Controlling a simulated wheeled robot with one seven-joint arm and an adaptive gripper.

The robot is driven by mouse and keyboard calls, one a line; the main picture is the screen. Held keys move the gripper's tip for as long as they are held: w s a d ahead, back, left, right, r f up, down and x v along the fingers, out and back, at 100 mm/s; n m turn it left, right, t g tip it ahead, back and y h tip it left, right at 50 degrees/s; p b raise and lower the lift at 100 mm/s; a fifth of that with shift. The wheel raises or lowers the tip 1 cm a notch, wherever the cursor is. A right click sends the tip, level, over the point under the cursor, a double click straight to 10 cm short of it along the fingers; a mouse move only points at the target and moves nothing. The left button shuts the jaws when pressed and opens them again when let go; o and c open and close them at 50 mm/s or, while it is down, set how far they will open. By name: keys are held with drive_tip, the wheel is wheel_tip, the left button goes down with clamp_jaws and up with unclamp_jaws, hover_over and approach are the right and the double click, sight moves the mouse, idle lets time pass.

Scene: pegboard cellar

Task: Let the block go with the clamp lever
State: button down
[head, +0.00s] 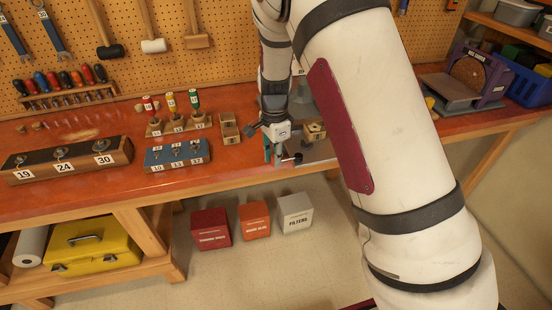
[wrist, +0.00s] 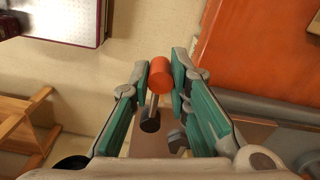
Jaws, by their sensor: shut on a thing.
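My gripper (head: 278,156) is at the front edge of the orange-red bench in the head view. In the wrist view my gripper (wrist: 161,80) has its green-padded fingers on both sides of an orange cylindrical grip, which I take for the end of the clamp lever (wrist: 160,75). A thin metal rod runs from the grip towards a dark round knob (wrist: 150,123). A dark knob also shows beside my fingers in the head view. A small wooden piece (head: 314,132) sits just right of my gripper; I cannot tell if it is the block. My gripper hides most of the clamp.
On the bench to the left are a blue socket block (head: 177,155), a dark numbered block (head: 66,160) and a small open wooden box (head: 229,128). A sander (head: 466,85) stands at the right. Red, orange and white boxes (head: 295,213) stand on the floor below.

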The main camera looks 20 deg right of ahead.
drive_tip(key=shift+w+r+m, duration=0.1)
drive_tip(key=shift+w+m, duration=0.1)
drive_tip(key=shift+m, duration=0.1)
drive_tip(key=c, duration=1.5)
unclamp_jaws()
wheel_tip(320, 180, up, 12)
drive_tip(key=shift+f, duration=0.1)
